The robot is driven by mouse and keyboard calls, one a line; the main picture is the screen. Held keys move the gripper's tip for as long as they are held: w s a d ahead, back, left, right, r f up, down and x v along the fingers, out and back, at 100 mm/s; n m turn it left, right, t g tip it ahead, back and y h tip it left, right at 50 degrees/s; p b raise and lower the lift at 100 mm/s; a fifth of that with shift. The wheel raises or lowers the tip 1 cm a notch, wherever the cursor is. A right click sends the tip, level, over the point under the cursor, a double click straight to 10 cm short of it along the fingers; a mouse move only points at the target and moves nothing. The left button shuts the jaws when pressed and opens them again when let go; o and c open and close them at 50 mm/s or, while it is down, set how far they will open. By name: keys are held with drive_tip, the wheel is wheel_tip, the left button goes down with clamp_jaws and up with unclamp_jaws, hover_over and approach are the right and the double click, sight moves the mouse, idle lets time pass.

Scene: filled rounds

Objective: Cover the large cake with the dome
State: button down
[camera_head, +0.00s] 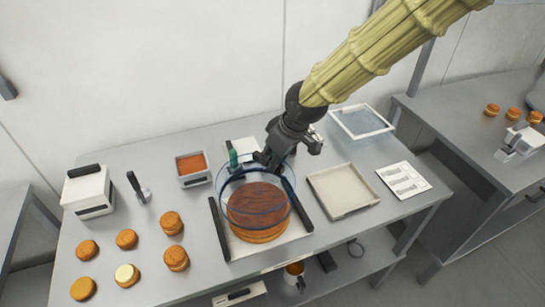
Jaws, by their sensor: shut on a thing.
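The large cake (258,228) is a thick brown-topped round on a pale board with dark side bars, at the table's front middle. The clear dome (226,188) shows as a see-through round shell with a bluish rim, in front of and around the cake's upper part in this view. I cannot tell whether its lower edge touches the board or hangs above it. My gripper (268,161) is shut on the dome at its back upper side. The exact grip point is hidden by the dark fingers.
Several small round cakes (172,222) stand at the left. A white box (88,190), a container with orange-brown filling (193,168) and a green item (233,157) stand behind. An empty tray (342,190) and a printed card (403,180) lie right. Another clear-topped tray (361,121) is at the back.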

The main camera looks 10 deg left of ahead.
drive_tip(key=shift+w+f+b, duration=0.25)
drive_tip(key=shift+f, duration=0.25)
drive_tip(key=shift+w+f+b, duration=0.2)
drive_tip(key=shift+f, duration=0.3)
drive_tip(key=shift+s+f+b, duration=0.35)
drive_tip(key=shift+s+b, duration=0.1)
drive_tip(key=shift+f, duration=0.2)
drive_tip(key=shift+w+f+b, duration=0.25)
drive_tip(key=shift+f+b, duration=0.1)
drive_tip(key=shift+f, duration=0.4)
drive_tip(key=shift+s+f+b, duration=0.2)
drive_tip(key=shift+f+b, duration=0.2)
drive_tip(key=shift+f, duration=0.3)
drive_tip(key=shift+w+f+b, duration=0.1)
drive_tip(key=shift+f+b, duration=0.6)
drive_tip(key=shift+f, duration=0.8)
drive_tip(key=shift+d, duration=0.15)
drive_tip(key=shift+f, duration=0.25)
